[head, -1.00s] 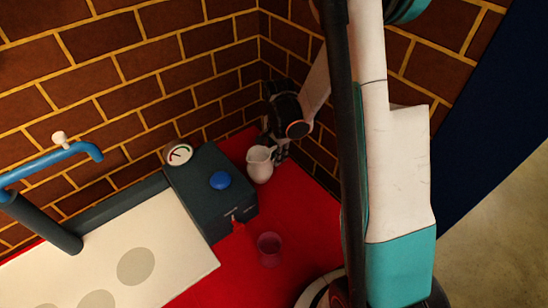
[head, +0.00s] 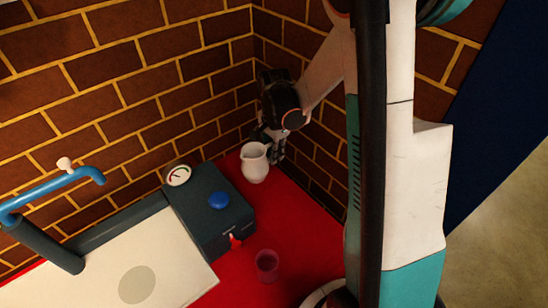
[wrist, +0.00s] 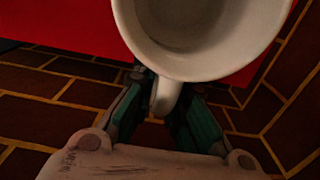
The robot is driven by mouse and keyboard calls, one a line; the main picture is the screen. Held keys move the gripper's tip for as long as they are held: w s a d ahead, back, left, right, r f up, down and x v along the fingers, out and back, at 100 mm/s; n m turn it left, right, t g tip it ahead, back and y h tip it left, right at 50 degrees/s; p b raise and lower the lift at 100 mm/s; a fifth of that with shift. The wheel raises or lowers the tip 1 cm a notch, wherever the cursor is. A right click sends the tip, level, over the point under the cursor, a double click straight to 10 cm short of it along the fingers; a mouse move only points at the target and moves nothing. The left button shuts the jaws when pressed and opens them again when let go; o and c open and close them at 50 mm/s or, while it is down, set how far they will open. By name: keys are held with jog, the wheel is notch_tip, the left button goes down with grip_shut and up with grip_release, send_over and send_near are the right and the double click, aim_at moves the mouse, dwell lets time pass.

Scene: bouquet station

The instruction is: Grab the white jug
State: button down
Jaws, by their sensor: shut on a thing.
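The white jug (head: 254,166) stands upright at the back corner of the red counter, beside the dark box. In the wrist view the jug (wrist: 220,66) shows from above, its open mouth up and its handle between my fingers. My gripper (head: 268,140) is at the jug's far side, near the brick corner. In the wrist view my gripper (wrist: 163,103) is shut on the handle, one finger on each side. Whether the jug's base touches the counter is hard to tell.
A dark box (head: 212,215) with a blue button, a gauge and a red tap stands left of the jug. A translucent pink cup (head: 267,265) is in front. Brick walls (head: 120,90) close off the back. A blue faucet (head: 60,185) is at left. The red counter (head: 305,225) is clear at right.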

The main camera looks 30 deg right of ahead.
jog(key=shift+r+p, duration=1.6)
jog(key=shift+r, duration=3.35)
